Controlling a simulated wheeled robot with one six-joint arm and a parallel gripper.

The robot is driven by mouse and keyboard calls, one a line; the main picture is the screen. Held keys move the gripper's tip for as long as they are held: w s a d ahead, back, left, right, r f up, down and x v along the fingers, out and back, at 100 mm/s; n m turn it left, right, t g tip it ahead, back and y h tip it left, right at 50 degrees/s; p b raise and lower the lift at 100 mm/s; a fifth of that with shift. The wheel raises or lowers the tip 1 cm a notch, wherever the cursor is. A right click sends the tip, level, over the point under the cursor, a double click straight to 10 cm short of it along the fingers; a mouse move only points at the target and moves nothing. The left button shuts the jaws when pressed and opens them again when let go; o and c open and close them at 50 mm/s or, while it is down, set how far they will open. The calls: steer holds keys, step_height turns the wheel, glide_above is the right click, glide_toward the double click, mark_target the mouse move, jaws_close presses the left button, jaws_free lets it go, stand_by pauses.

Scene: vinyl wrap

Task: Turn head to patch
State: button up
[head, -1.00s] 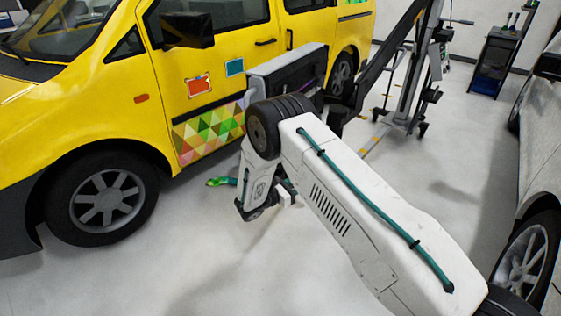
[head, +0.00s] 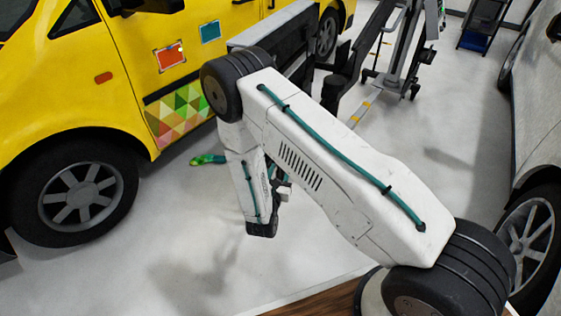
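A red-orange square patch (head: 170,56) with a pale border is on the side of the yellow van, at upper left in the head view. A smaller teal patch (head: 210,31) is to its right and a little higher. A band of green, orange and pink triangles (head: 180,115) is on the door below them. My white arm crosses the middle of the view, and its forearm hangs down in front of the van. The dark end of my arm, at my gripper (head: 264,228), is over the floor, well apart from the patches. Its fingers cannot be made out.
A green and teal object (head: 207,160) lies on the floor beside the van. A wheeled stand (head: 398,65) is behind my arm, and a silver car (head: 540,120) is at the right. The pale floor (head: 150,260) at lower left is clear.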

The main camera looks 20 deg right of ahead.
steer(key=x, duration=0.4)
steer(key=shift+w+d, duration=0.1)
steer(key=shift+d, duration=0.05)
